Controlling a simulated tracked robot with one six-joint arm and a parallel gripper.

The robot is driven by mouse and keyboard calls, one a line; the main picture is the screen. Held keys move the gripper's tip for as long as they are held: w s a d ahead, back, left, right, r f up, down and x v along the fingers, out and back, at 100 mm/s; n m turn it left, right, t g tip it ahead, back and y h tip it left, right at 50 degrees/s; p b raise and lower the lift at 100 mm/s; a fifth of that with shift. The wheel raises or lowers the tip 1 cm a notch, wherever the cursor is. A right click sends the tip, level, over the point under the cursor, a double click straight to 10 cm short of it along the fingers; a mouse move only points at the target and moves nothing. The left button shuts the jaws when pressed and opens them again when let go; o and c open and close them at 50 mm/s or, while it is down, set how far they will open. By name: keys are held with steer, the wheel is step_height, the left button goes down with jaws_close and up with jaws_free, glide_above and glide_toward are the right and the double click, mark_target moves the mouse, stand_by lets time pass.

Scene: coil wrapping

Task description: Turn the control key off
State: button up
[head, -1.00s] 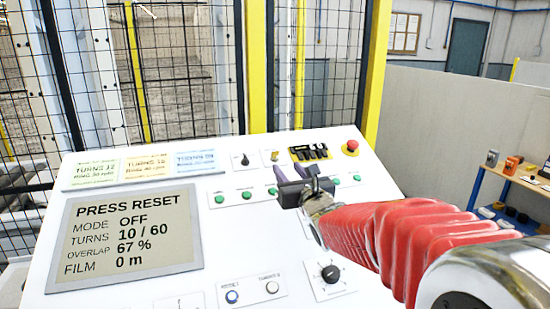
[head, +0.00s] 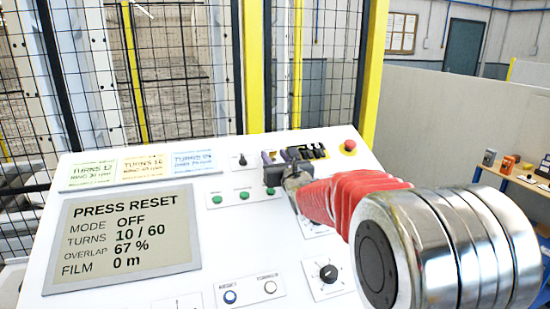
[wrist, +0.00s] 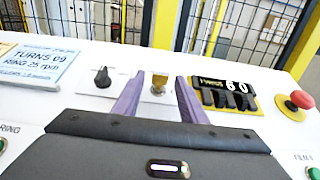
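The control key (wrist: 159,82) is a small brass piece on a pale plate in the panel's upper row. In the wrist view it shows upright between my gripper's two purple fingers, with a gap on each side. My gripper (wrist: 160,77) is open and empty, its fingers pointing at the key; I cannot tell how far the tips are from it. In the head view my gripper (head: 275,157) is over the upper row and hides the key. The display (head: 125,238) reads PRESS RESET, MODE OFF, TURNS 10 / 60.
A black knob (wrist: 103,77) stands left of the key. A thumbwheel counter (wrist: 228,95) and a red emergency stop (wrist: 298,101) are to the right. Green buttons (head: 244,196) line the row below. A mesh fence (head: 180,80) stands behind the panel.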

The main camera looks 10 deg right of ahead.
jaws_close()
stand_by(0.5)
steer(key=shift+d+n+g+y, duration=0.15)
steer(key=shift+n+g+y, duration=0.1)
steer(key=shift+n+y, duration=0.65)
steer(key=shift+d+n+g+y, duration=0.1)
steer(key=shift+n+g+y, duration=0.15)
steer(key=shift+n+y, duration=0.65)
steer(key=shift+w+d+n+g+y, duration=0.1)
steer(key=shift+n+g+y, duration=0.4)
steer(key=shift+n+y, duration=0.6)
steer(key=shift+w+d+n+g+y, duration=0.1)
steer(key=shift+n+g+y, duration=0.6)
steer(key=shift+n+y, duration=0.2)
steer(key=shift+w+d+n+g+y, duration=0.1)
steer(key=shift+n+g+y, duration=0.65)
steer(key=shift+n, duration=0.25)
steer(key=shift+w+d+r+n+g+y, duration=0.1)
steer(key=shift+n+g+y, duration=0.55)
steer(key=shift+n+g, duration=0.4)
steer(key=shift+w+d+n+g+y, duration=0.1)
steer(key=shift+n+g+y, duration=0.5)
steer(key=shift+n+g, duration=0.45)
steer(key=shift+w+r+n+g+y, duration=0.15)
steer(key=shift+n+g+y, duration=0.05)
steer(key=shift+n+g, duration=1)
steer(key=shift+w+r+n+g+y, duration=0.1)
steer(key=shift+n+g+y, duration=0.1)
steer(key=shift+n+g, duration=1)
